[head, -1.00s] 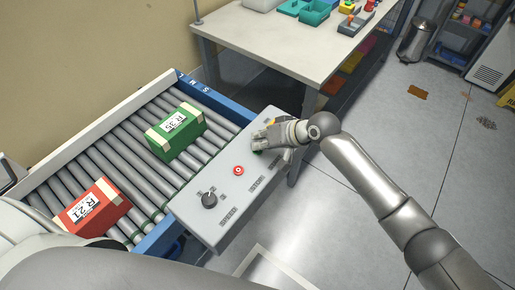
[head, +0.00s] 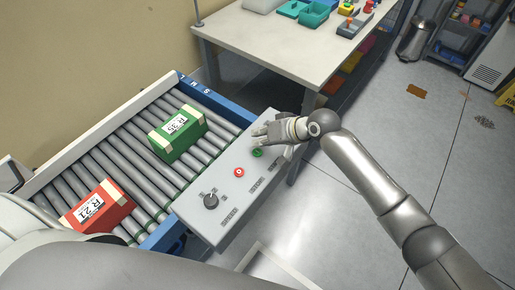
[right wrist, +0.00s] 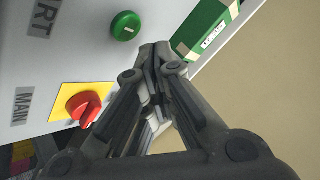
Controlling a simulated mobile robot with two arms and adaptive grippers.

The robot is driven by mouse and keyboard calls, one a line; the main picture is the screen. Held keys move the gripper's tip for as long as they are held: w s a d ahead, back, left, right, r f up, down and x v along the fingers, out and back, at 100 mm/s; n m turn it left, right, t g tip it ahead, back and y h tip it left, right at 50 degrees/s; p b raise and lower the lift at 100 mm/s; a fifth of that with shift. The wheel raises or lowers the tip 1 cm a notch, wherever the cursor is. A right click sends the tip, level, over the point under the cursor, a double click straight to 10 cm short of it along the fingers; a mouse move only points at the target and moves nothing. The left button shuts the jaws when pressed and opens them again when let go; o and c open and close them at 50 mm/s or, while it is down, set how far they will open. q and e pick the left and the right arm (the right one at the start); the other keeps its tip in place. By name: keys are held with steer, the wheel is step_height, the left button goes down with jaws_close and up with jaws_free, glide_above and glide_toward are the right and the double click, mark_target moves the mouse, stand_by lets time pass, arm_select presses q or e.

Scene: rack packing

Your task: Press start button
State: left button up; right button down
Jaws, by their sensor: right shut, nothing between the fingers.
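The grey control panel (head: 225,215) sits at the near right edge of the roller conveyor. Its green start button (head: 257,152) is in plain view; in the right wrist view it (right wrist: 126,26) shows beside a label ending in "RT". My right gripper (head: 262,131) is just beyond the green button, over the panel's far end. In the right wrist view its fingers (right wrist: 154,50) are shut and empty, with a visible gap in the picture between the tips and the button. My left gripper is out of view.
A red button (head: 239,172) and a black knob (head: 210,201) are on the panel. A red switch (right wrist: 85,105) on a yellow plate is labelled MAIN. A green box (head: 178,137) and a red box (head: 99,208) lie on the rollers. A white table (head: 290,45) stands behind.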

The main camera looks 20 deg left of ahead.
mark_target(260, 149)
steer(key=shift+r+p, duration=1.55)
steer(key=shift+r, duration=0.45)
steer(key=shift+f, duration=0.1)
